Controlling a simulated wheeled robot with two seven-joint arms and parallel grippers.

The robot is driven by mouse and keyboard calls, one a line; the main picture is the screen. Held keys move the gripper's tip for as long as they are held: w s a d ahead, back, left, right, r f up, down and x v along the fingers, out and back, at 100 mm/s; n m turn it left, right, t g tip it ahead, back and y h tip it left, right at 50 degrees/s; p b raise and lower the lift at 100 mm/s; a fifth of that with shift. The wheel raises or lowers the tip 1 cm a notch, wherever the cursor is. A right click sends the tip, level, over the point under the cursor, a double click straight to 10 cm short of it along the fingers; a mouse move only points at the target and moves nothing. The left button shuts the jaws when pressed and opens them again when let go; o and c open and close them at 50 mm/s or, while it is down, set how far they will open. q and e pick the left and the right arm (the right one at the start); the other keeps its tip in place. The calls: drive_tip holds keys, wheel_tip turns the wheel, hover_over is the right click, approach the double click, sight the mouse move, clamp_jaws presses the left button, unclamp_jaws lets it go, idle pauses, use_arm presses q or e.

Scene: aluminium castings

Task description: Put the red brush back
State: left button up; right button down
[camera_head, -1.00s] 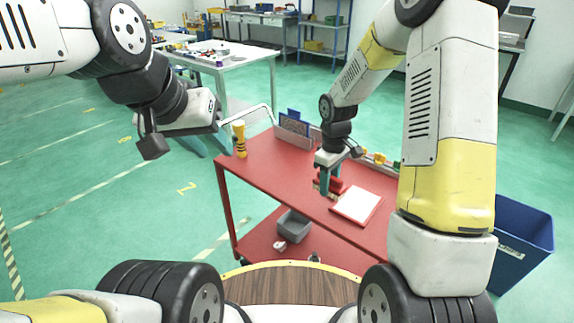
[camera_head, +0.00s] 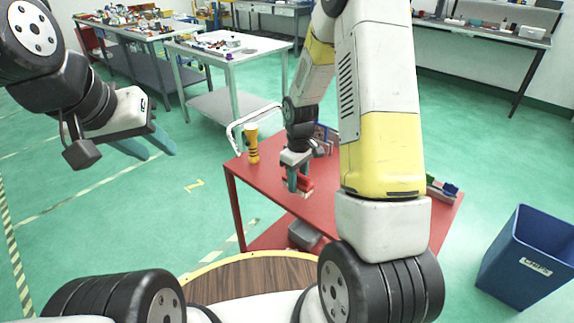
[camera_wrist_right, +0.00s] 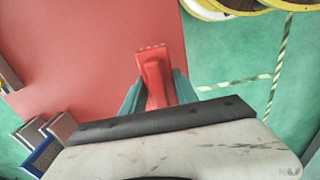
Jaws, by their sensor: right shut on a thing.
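The red brush (camera_head: 304,184) is between the fingers of my right gripper (camera_head: 297,181), over the red cart top (camera_head: 268,178). In the right wrist view the brush (camera_wrist_right: 154,72) sticks out between the two teal fingertips of the right gripper (camera_wrist_right: 156,92), with the red cart top (camera_wrist_right: 80,50) below it. The right gripper is shut on the brush. Whether the brush touches the cart top cannot be told. My left gripper (camera_head: 146,146) is empty, in the air left of the cart, with its teal fingers apart.
A yellow and black flashlight (camera_head: 252,145) stands at the cart's back left corner. A grey bin (camera_head: 303,234) is on the lower shelf. A blue bin (camera_head: 522,255) stands on the floor at right. A grey table (camera_head: 225,60) with parts stands behind.

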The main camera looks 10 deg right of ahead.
drive_tip(key=w, duration=0.4)
drive_tip(key=shift+d+f, duration=0.2)
drive_tip(key=shift+d, duration=0.15)
drive_tip(key=shift+w+f, duration=0.2)
drive_tip(key=shift+w, duration=0.05)
drive_tip(key=shift+f, duration=1.55)
drive_tip(key=c, duration=0.9)
unclamp_jaws()
drive_tip(key=shift+f, duration=0.15)
drive_tip(key=shift+c, duration=0.2)
